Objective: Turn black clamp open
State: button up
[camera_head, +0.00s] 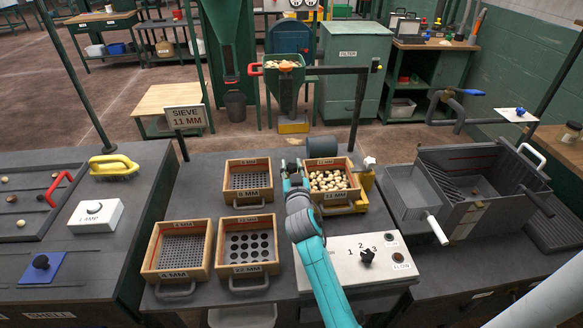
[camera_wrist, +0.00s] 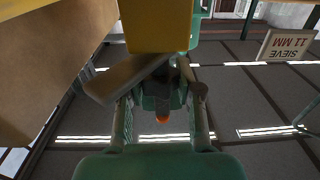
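The sieve box with nuts (camera_head: 330,181) sits on a yellow frame (camera_head: 362,190) on the middle bench. My gripper (camera_head: 293,168) is at the left side of this box, partly hidden by my own arm. In the wrist view my gripper (camera_wrist: 160,98) has its two fingers well apart. A dark grey-brown bar (camera_wrist: 122,82), which looks like the black clamp's lever, lies slanted across the space near the left fingertip, below a yellow block (camera_wrist: 157,26). I cannot tell whether a finger touches it. The clamp cannot be made out in the head view.
A wooden box wall (camera_wrist: 52,65) is close on the left in the wrist view. Other sieves (camera_head: 248,181) stand left of my arm, a white switch box (camera_head: 355,262) to its right. The sieve sign (camera_head: 185,117) and hopper (camera_head: 285,82) stand behind.

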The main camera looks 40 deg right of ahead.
grip_shut()
jog(key=shift+a+f, duration=0.1)
jog(key=shift+m+g+h, duration=0.4)
jog(key=shift+h, duration=0.1)
jog(key=shift+m+g+h, duration=1.1)
jog(key=shift+h, duration=0.2)
jog(key=o, duration=0.8)
grip_release()
